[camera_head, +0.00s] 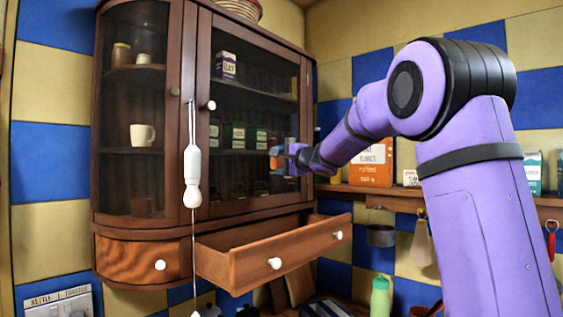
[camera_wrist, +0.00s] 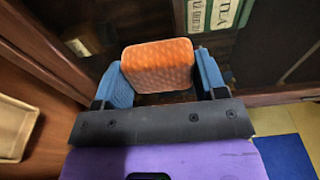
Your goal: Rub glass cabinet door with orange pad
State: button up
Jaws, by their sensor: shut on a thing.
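The orange pad (camera_wrist: 158,66) sits between the two blue fingers of my gripper (camera_wrist: 165,80) in the wrist view. My gripper is shut on it. In the head view my gripper (camera_head: 284,160) is in front of the right part of the glass cabinet door (camera_head: 255,110), with a bit of the orange pad (camera_head: 276,158) showing at its tip. The glass door has a dark wooden frame and a white knob. I cannot tell whether the pad touches the glass.
An open wooden drawer (camera_head: 290,250) juts out below the door. A white pull handle (camera_head: 192,165) hangs on a cord in front of the cabinet. An orange box (camera_head: 371,168) stands on the shelf to the right. A green bottle (camera_head: 380,297) stands below.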

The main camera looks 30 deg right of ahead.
jog(key=shift+x, duration=1)
jog(key=shift+d, duration=0.1)
dwell(0.3)
jog(key=d, duration=0.1)
jog(key=w+d, duration=0.1)
jog(key=d, duration=0.1)
jog(key=shift+w+d, duration=0.2)
jog(key=shift+w, duration=0.05)
jog(key=shift+a, duration=0.15)
jog(key=shift+s+a, duration=0.2)
jog(key=shift+a, duration=0.45)
jog(key=shift+s+a, duration=0.25)
jog(key=shift+a, duration=0.4)
jog(key=shift+s+a, duration=0.2)
jog(key=shift+a, duration=0.4)
jog(key=shift+s, duration=0.1)
jog(key=shift+d+v, duration=0.2)
jog(key=shift+v, duration=1.25)
jog(key=shift+d+v, duration=0.25)
jog(key=shift+v, duration=1.2)
